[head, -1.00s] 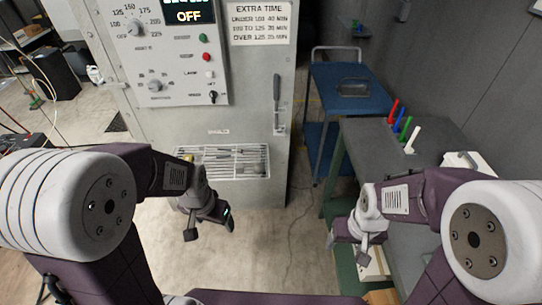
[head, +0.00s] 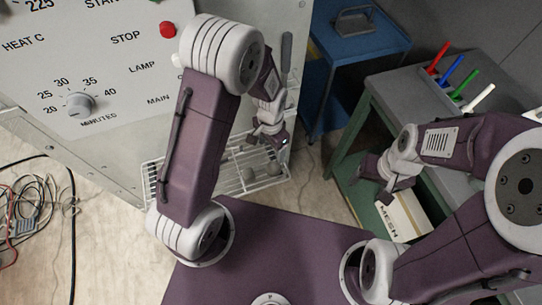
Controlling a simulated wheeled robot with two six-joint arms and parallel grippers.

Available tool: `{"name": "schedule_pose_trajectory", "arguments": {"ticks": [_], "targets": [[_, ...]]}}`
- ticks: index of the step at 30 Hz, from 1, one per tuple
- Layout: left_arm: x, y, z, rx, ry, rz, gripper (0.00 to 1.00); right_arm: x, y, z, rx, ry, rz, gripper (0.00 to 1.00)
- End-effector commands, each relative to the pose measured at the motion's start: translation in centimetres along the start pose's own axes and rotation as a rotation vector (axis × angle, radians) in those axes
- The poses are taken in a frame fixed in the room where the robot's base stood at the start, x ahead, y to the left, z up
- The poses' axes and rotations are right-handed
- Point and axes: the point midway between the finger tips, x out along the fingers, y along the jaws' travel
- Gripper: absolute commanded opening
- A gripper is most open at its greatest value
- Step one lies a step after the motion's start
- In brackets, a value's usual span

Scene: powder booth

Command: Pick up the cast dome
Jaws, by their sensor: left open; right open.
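I cannot pick out the cast dome for certain. Small grey rounded pieces (head: 272,168) sit on the white wire rack (head: 236,187) at the front of the oven cabinet; they are too small to tell apart, and my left arm hides part of the rack. My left gripper (head: 268,142) is open and empty, above the rack's right part and apart from the pieces. My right gripper (head: 381,184) is open and empty, beside the green-framed bench at right.
The oven's control panel (head: 110,60) stands behind my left arm. The grey bench (head: 410,90) carries red, blue, green and white upright pieces; a labelled box (head: 405,215) is below. Cables (head: 35,215) lie on the floor at left.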

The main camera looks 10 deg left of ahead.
Motion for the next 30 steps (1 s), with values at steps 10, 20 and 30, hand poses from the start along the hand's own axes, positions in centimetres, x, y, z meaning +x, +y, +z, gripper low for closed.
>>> {"name": "schedule_pose_trajectory", "arguments": {"ticks": [10, 20, 30], "targets": [[2.8, 0.8, 0.3, 0.016, -0.02, 0.009, 0.75, 0.9, 0.0, 0.1, 0.0, 0.0, 0.0, 0.67], [5.5, 0.8, 0.3, 0.016, -0.018, 0.008, 0.75, 1.1, 0.0, 0.1, 0.0, 0.0, 0.0, 0.67], [10.3, 1.1, 0.0, 0.016, -0.017, 0.007, 0.75, 1.5, 0.0, 0.1, 0.0, 0.0, 0.0, 0.67]]}}
